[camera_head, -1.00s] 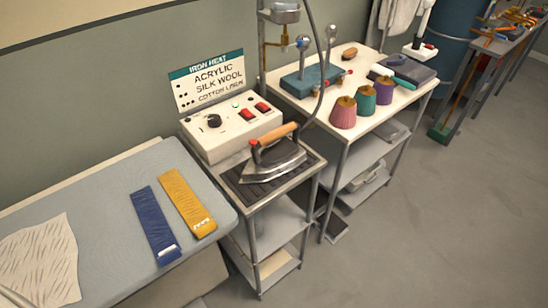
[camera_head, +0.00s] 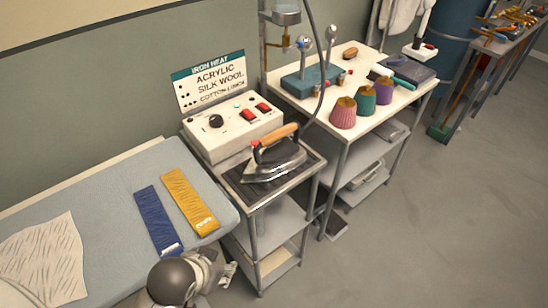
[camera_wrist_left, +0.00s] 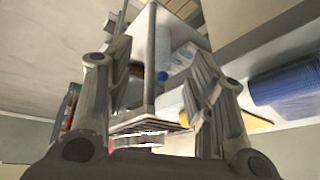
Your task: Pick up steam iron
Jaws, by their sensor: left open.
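The steam iron (camera_head: 274,160), with a wooden handle and grey metal body, rests on the dark ribbed pad (camera_head: 248,186) on top of a small metal stand. A hose runs up from near its handle. My left gripper (camera_head: 228,272) is at the bottom of the head view, below and left of the iron and clear of it, by the padded table's front corner. In the left wrist view its fingers (camera_wrist_left: 152,90) are spread apart with nothing held between them; I cannot make out the iron there. My right gripper is not in view.
A white control box (camera_head: 232,132) with a sign stands behind the iron. The padded table (camera_head: 110,190) at left holds a blue strip (camera_head: 157,220) and a yellow strip (camera_head: 188,200). A white table (camera_head: 395,100) with thread cones stands right. Floor at right is clear.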

